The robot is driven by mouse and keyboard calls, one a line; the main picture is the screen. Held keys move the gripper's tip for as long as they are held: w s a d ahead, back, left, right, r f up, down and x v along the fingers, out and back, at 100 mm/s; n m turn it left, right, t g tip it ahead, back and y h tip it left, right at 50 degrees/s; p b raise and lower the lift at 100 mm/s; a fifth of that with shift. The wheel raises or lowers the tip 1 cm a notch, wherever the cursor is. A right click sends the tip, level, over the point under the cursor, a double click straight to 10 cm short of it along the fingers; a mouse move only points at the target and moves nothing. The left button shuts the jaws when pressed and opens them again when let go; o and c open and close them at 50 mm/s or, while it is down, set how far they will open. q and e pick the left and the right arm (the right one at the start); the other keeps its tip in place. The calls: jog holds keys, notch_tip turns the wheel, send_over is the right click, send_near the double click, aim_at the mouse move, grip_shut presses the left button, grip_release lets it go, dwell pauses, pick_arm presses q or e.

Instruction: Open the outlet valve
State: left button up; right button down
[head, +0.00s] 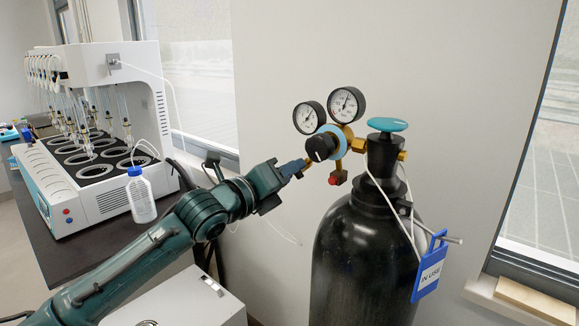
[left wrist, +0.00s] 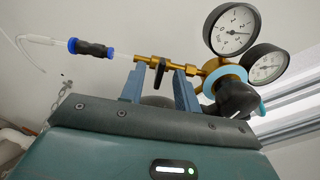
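The gas cylinder (head: 362,262) is black with a teal top handwheel (head: 387,124). Its brass regulator carries two round gauges and a black knob (head: 320,147). In the left wrist view a brass outlet pipe (left wrist: 196,70) runs left from the regulator. The outlet valve's small black lever (left wrist: 160,74) hangs from this pipe. My left gripper (head: 297,167) is at the regulator's left side. In the left wrist view its two blue fingers (left wrist: 161,82) stand apart, one on each side of the lever, with a gap visible. The head view hides the lever. My right gripper is not in view.
A white multi-position distiller (head: 105,128) stands on a dark bench at left, with a wash bottle (head: 141,197) at its edge. A blue "IN USE" tag (head: 429,268) hangs on the cylinder. A hose with a black-and-blue connector (left wrist: 92,48) joins the outlet pipe.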

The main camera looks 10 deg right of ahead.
pick_arm(q)
jog(key=shift+w+d, duration=0.25)
jog(key=shift+d, duration=0.05)
grip_shut()
dwell(0.3)
